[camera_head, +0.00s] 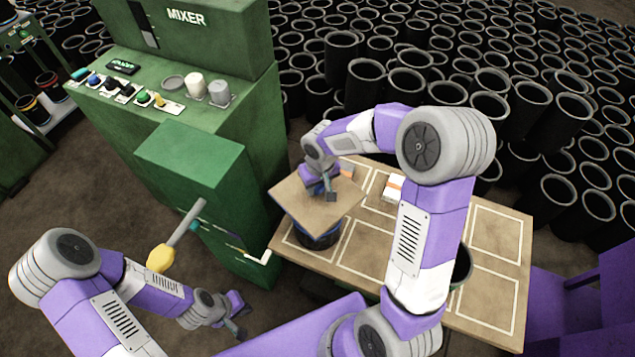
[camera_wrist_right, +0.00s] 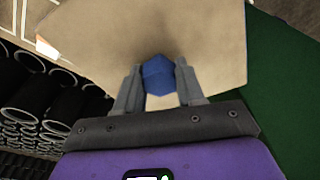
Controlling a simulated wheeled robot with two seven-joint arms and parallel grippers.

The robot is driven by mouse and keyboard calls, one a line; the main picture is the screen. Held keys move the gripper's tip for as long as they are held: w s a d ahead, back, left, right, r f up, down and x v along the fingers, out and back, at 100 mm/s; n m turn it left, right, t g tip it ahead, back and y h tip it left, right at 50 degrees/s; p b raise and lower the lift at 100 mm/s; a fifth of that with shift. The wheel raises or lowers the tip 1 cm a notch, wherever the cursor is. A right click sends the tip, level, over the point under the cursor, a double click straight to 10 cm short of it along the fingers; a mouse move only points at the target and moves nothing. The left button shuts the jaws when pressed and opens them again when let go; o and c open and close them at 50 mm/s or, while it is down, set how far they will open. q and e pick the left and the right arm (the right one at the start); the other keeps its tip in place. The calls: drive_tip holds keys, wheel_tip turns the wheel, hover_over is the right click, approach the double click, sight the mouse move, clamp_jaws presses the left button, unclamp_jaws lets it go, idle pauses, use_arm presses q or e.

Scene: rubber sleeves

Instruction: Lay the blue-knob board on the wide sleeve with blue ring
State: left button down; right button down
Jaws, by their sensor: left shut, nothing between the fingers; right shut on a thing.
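The tan square board (camera_head: 299,205) is over a dark sleeve (camera_head: 317,242) with some blue on it, at the left end of the table. The board hides the sleeve's top, and I cannot tell whether the two touch. My right gripper (camera_head: 328,193) is above the board, shut on its knob. In the right wrist view the blue knob (camera_wrist_right: 158,76) is between the fingers of the right gripper (camera_wrist_right: 160,88), and the board (camera_wrist_right: 110,30) lies beyond it. My left gripper (camera_head: 238,327) is shut and empty, low at the bottom left, away from the table.
The wooden table (camera_head: 497,280) has white outlined rectangles. A small white and orange item (camera_head: 393,187) lies near its back edge, and another dark sleeve (camera_head: 462,266) is partly behind my right arm. The green mixer (camera_head: 195,150) stands close on the left. Many black sleeves fill the background.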

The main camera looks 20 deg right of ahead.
sight(317, 196)
drive_tip(key=shift+w+f+b, duration=0.1)
drive_tip(key=shift+f+b, duration=2.05)
drive_tip(key=shift+f, duration=1)
drive_tip(key=shift+f+b, duration=0.5)
drive_tip(key=shift+f, duration=0.05)
drive_tip(key=c, duration=0.6)
unclamp_jaws()
drive_tip(key=r+p, duration=0.1)
drive_tip(key=r, duration=0.4)
drive_tip(key=s+r+p, duration=0.1)
drive_tip(key=r, duration=0.1)
drive_tip(key=shift+r+p, duration=0.3)
